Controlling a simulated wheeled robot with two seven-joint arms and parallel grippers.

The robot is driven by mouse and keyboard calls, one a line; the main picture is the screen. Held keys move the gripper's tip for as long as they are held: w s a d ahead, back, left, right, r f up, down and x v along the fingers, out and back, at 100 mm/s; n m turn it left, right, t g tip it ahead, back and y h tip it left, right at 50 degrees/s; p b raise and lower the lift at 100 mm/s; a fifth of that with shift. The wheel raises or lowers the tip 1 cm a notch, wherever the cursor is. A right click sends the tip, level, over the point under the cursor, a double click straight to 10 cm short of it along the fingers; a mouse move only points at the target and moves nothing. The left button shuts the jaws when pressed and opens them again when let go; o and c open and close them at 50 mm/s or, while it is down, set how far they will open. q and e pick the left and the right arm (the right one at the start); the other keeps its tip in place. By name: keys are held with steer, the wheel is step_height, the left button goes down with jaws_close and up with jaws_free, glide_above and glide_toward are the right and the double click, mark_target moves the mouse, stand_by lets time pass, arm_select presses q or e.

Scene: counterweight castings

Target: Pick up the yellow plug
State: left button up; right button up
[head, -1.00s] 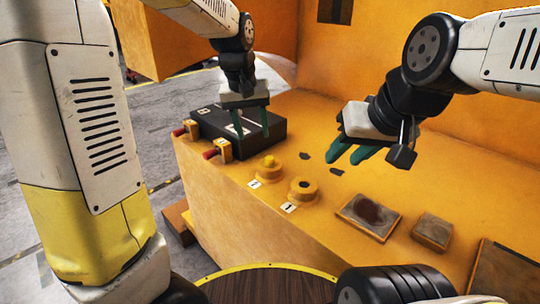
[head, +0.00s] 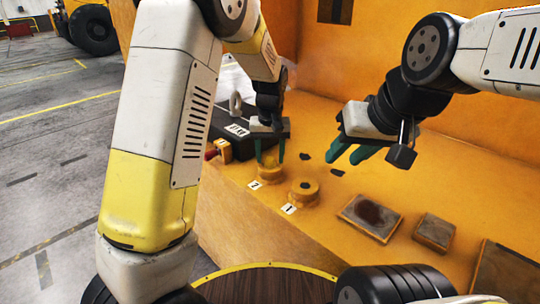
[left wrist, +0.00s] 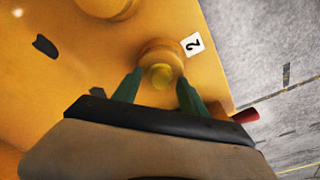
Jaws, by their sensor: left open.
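The yellow plug (head: 269,160) sits in a round orange socket (head: 271,175) on the orange ledge. In the left wrist view the plug (left wrist: 160,76) shows in its socket (left wrist: 161,52), beside a white tag marked 2 (left wrist: 193,44). My left gripper (head: 269,157) is open above the socket, its green fingers on either side of the plug with visible gaps. The same fingers (left wrist: 159,84) straddle the plug in the left wrist view. My right gripper (head: 354,154) is open and empty, over the ledge to the right.
A second round socket (head: 304,192) with a dark hole stands just right, by another white tag (head: 289,208). A black box (head: 228,124) and a red-ended latch (head: 219,150) lie left. Two flat blocks (head: 380,234) (head: 433,231) lie at the right. Small dark patches mark the ledge.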

mark_target(271, 158)
arm_select(q)
steer(key=shift+f, duration=0.2)
jaws_close()
steer(key=shift+r, duration=0.15)
steer(key=shift+r, duration=0.3)
steer(key=r, duration=0.3)
steer(key=shift+s+d, duration=0.1)
steer(key=shift+s, duration=0.1)
steer(key=s+d+r, duration=0.1)
steer(key=s+d, duration=0.3)
steer(key=s, duration=1.1)
steer(key=shift+a, duration=0.1)
